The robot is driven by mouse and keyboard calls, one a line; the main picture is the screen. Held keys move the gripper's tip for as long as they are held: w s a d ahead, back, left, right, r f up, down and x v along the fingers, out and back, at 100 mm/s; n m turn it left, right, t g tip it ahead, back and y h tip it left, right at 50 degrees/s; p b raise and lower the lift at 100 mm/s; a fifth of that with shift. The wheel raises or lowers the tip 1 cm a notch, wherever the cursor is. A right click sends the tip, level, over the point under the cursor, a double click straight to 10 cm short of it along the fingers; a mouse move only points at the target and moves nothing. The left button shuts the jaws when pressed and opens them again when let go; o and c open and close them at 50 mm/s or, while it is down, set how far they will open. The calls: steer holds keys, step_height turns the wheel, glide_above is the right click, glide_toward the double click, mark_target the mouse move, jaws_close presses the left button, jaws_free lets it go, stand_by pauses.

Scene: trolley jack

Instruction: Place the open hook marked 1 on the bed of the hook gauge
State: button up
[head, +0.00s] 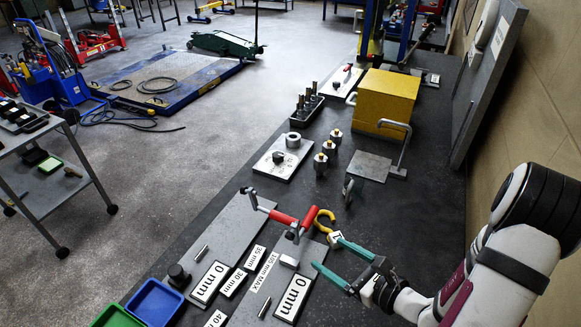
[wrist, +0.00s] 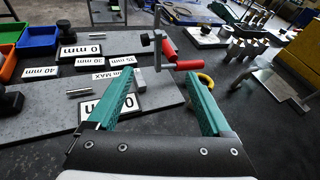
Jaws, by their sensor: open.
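The yellow open hook (head: 324,216) lies at the right edge of the gauge plates, near a red handle. A white tag marked 1 (head: 335,239) is beside it, close to my upper finger. In the wrist view the hook (wrist: 206,79) shows just beyond my right finger, which hides part of it. My gripper (head: 325,251) is open, with nothing seen held between its teal fingers. The hook gauge appears as grey plates with 0 mm labels; a bare part of one bed (head: 233,225) shows at left. I cannot tell which plate is the hook's gauge.
Red-handled clamps (head: 283,217) stand on the plates. Blue (head: 154,301) and green bins are at the front left. A plate with a ring (head: 292,140), metal cylinders, a yellow block (head: 386,100) and a bent rod stand farther back. Dark bench right of the plates is mostly clear.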

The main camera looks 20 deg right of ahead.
steer(key=s+d+f+m+h, duration=0.1)
steer(key=d+f, duration=0.1)
steer(key=s+d+f+m+h, duration=0.1)
steer(key=d+m+h, duration=0.1)
steer(key=s+d+f+m+h, duration=0.1)
steer(key=d+f+m+h, duration=0.1)
steer(key=d, duration=0.1)
steer(key=shift+f, duration=0.35)
glide_toward(332, 238)
steer(key=w+f, duration=0.1)
steer(key=w+d+f, duration=0.1)
steer(key=w, duration=0.1)
steer(key=shift+w+d+f, duration=0.15)
steer(key=shift+d, duration=0.1)
steer(key=x, duration=0.6)
steer(key=shift+w, duration=0.1)
jaws_close()
